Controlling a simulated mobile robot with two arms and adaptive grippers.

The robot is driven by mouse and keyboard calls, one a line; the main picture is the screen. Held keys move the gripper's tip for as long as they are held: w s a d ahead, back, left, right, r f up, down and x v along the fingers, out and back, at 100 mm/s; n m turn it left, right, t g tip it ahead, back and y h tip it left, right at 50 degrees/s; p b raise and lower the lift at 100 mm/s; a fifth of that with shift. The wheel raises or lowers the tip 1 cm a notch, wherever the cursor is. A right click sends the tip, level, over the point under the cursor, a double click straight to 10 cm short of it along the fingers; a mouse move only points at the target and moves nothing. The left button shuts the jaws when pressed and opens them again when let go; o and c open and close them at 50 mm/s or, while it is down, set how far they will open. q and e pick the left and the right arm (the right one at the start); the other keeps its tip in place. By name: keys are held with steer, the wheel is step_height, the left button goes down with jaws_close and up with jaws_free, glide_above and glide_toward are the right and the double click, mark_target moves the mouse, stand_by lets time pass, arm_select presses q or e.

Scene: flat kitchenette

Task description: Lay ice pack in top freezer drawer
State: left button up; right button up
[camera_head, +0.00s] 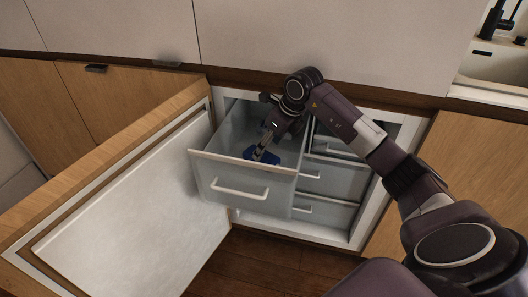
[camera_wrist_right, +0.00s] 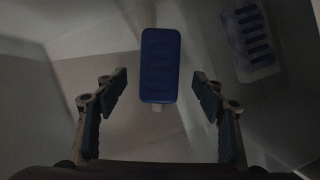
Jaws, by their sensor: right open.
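The top freezer drawer (camera_head: 243,189) is pulled out of the cabinet and open at the top. A blue ice pack (camera_head: 273,158) shows inside it behind the front wall, partly covered by my right gripper (camera_head: 259,152). In the right wrist view, the ice pack (camera_wrist_right: 160,62) is a dark blue rounded slab ahead of the fingers. My right gripper (camera_wrist_right: 160,82) is open, its two fingers spread to either side with gaps between them and the pack. I cannot tell whether the pack rests flat on the drawer floor. My left gripper is out of view.
The freezer door (camera_head: 140,215) stands wide open at the left. Lower drawers (camera_head: 328,180) are beside and below the open one. A pale tray with blue bars (camera_wrist_right: 250,38) shows at the upper right of the wrist view. A sink (camera_head: 495,65) is at the far right.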

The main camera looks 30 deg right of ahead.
arm_select(q)
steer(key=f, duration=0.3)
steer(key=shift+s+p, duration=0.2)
steer(key=shift+p, duration=0.1)
arm_select(e)
steer(key=v, duration=0.7)
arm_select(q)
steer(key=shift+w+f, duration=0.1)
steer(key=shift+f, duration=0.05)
arm_select(e)
steer(key=shift+a, duration=0.1)
